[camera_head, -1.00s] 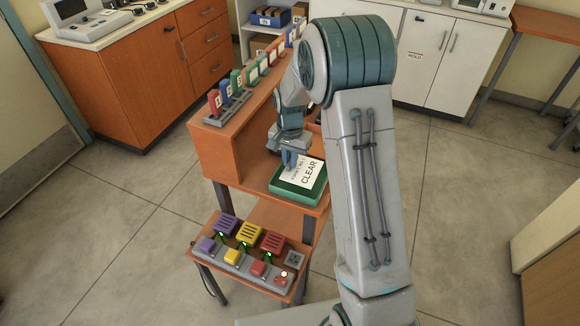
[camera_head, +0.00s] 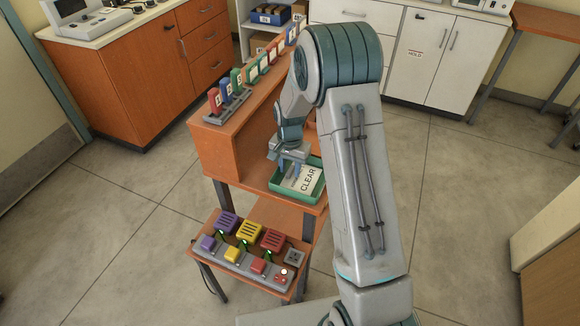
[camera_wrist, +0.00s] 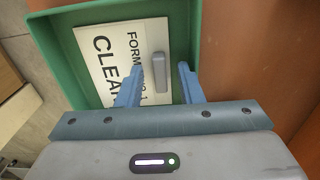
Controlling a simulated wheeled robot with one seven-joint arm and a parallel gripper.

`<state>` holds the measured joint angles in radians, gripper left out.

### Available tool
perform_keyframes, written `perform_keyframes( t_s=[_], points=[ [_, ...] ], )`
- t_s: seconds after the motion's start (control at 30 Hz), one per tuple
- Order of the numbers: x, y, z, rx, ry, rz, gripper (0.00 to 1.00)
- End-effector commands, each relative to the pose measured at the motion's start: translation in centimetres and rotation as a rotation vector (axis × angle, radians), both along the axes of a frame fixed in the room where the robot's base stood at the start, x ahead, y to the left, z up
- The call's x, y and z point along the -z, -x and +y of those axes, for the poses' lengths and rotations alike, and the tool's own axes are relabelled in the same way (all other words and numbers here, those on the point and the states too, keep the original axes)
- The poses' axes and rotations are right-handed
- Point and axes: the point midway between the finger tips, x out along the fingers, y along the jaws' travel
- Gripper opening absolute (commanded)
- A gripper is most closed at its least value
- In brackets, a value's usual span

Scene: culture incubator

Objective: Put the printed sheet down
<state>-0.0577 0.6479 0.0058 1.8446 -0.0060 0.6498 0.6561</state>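The printed sheet (camera_head: 308,179) is white, marked CLEAR, and lies inside the green tray (camera_head: 288,196) on the orange bench. In the wrist view the sheet (camera_wrist: 100,55) appears flat on the floor of the tray (camera_wrist: 45,45), with a grey grip block (camera_wrist: 157,75) on it. My gripper (camera_head: 291,168) is over the left part of the tray. In the wrist view my gripper (camera_wrist: 161,68) has its blue fingers apart, one on each side of the block, with gaps showing. The left finger covers part of the sheet's lettering.
A row of coloured, numbered holders (camera_head: 240,80) stands on the raised shelf behind the tray. A lower shelf in front carries a panel of coloured boxes and buttons (camera_head: 245,250). Orange cabinets (camera_head: 140,75) stand at the back left. The floor on the left is clear.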

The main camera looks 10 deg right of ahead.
Motion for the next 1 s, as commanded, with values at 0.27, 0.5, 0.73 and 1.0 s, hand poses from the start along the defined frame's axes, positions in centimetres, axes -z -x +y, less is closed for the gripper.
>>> perform_keyframes(
  t_s=[0.27, 0.5, 0.73, 1.0],
  points=[
    [-1.5, -0.1, 0.0, 0.0, -0.001, -0.003, 0.34],
    [-6.7, -0.1, 0.0, -0.001, -0.001, -0.006, 0.34],
    [-10.8, -0.1, 0.0, 0.0, 0.0, -0.002, 0.34],
    [-13.4, 0.9, -0.2, -0.019, -0.001, -0.011, 0.34]
  ],
)
